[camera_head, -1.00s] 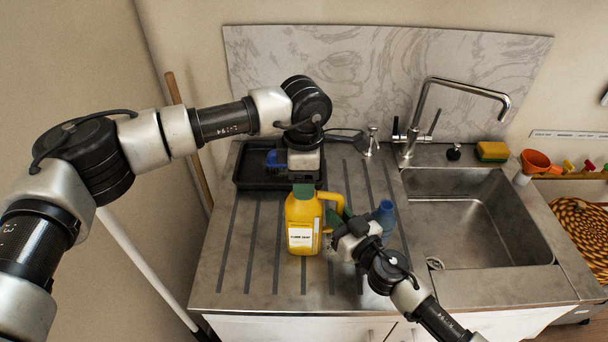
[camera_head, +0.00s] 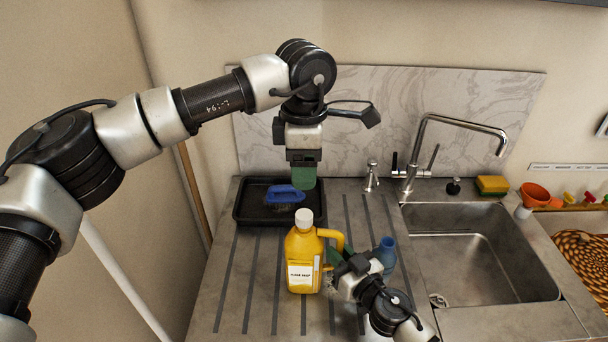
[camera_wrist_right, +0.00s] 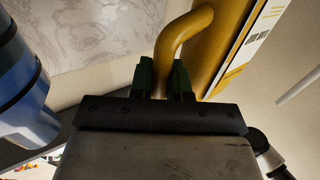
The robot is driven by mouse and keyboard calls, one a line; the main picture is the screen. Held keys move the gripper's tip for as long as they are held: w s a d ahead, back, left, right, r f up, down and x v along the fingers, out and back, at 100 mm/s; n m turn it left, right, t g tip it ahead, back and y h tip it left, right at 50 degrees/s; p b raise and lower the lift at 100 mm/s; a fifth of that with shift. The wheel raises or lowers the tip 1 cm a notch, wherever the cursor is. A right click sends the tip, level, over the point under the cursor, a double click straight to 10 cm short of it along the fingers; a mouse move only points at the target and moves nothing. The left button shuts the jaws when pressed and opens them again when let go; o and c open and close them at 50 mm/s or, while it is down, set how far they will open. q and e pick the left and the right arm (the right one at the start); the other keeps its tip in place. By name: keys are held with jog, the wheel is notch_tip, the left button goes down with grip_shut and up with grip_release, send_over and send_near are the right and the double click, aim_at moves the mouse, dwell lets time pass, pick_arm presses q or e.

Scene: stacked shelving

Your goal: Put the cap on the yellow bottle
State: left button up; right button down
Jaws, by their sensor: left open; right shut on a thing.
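The yellow bottle (camera_head: 302,262) stands upright on the ribbed draining board, its label facing me. The white cap (camera_head: 304,218) sits upright on the bottle's neck; whether it is fully tight I cannot tell. My left gripper (camera_head: 303,184) is open and empty, pointing down above and behind the cap, apart from it. My right gripper (camera_head: 334,256) is shut on the bottle's handle at the bottle's right side. The right wrist view shows its green fingers (camera_wrist_right: 165,78) on either side of the yellow handle (camera_wrist_right: 180,38).
A blue bottle (camera_head: 387,254) stands just right of my right gripper. A black tray (camera_head: 250,214) with a blue brush (camera_head: 285,194) lies behind the yellow bottle. The sink (camera_head: 475,255) and tap (camera_head: 420,150) are to the right. The board's left part is clear.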

jog(key=c, duration=1)
grip_release()
pick_arm(q)
notch_tip(320, 180, down, 2)
jog(key=shift+f+b, duration=0.2)
jog(key=shift+b, duration=1)
jog(key=shift+f, duration=0.15)
pick_arm(e)
jog(key=v, duration=1.1)
pick_arm(q)
jog(key=shift+s, duration=0.1)
pick_arm(e)
jog(key=shift+f, duration=0.1)
